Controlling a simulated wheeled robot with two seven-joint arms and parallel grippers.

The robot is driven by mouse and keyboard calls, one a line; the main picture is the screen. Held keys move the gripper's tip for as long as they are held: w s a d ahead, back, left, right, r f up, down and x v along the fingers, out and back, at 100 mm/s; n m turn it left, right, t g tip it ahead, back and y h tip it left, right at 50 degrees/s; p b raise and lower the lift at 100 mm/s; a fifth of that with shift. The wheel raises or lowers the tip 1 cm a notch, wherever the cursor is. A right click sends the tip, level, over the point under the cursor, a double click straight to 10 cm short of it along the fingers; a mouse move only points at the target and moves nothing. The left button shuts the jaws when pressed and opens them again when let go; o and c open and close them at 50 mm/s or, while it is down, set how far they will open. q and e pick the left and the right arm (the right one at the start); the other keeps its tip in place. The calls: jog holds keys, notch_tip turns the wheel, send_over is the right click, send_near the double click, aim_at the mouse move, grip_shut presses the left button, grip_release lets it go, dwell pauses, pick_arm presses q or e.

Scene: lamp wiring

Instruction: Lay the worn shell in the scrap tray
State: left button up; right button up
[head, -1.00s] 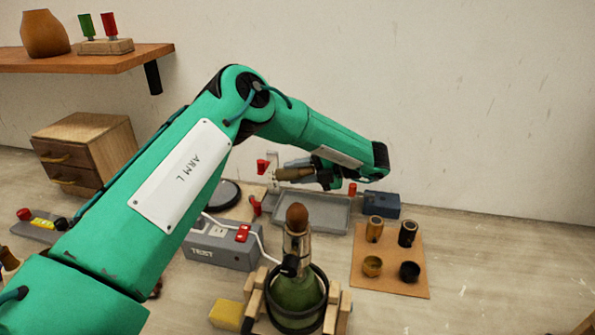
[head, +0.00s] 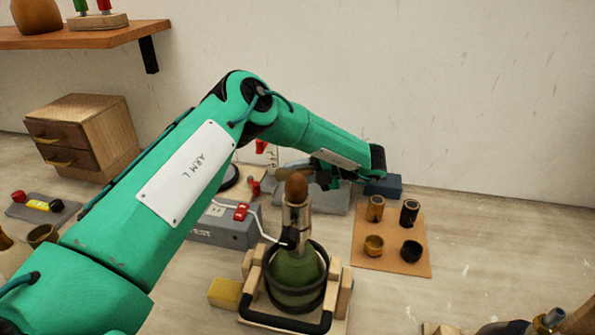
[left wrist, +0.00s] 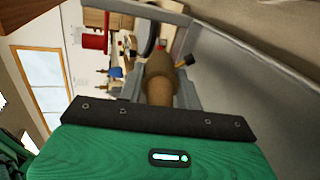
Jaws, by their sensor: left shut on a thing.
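My left gripper (head: 318,176) is shut on the worn shell, a brown-brass piece (head: 284,170), in the head view. It holds the shell sideways, at the grey scrap tray (head: 338,200). The bottle's brown top partly covers the shell there, and I cannot tell whether the shell touches the tray. In the left wrist view the shell (left wrist: 160,78) sits between the grey fingers, beside a grey tray-like surface (left wrist: 245,65).
A green bottle lamp (head: 296,270) stands in a wooden cradle in front of the tray. A TEST box (head: 222,225) is left of it. A board (head: 395,258) with several sockets and cups lies to the right, beside a blue block (head: 383,186). A yellow block (head: 224,293) lies in front.

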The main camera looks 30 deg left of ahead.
pick_arm(q)
jog(key=o, duration=1.2)
jog(key=shift+c, duration=0.2)
jog(key=shift+d, duration=0.1)
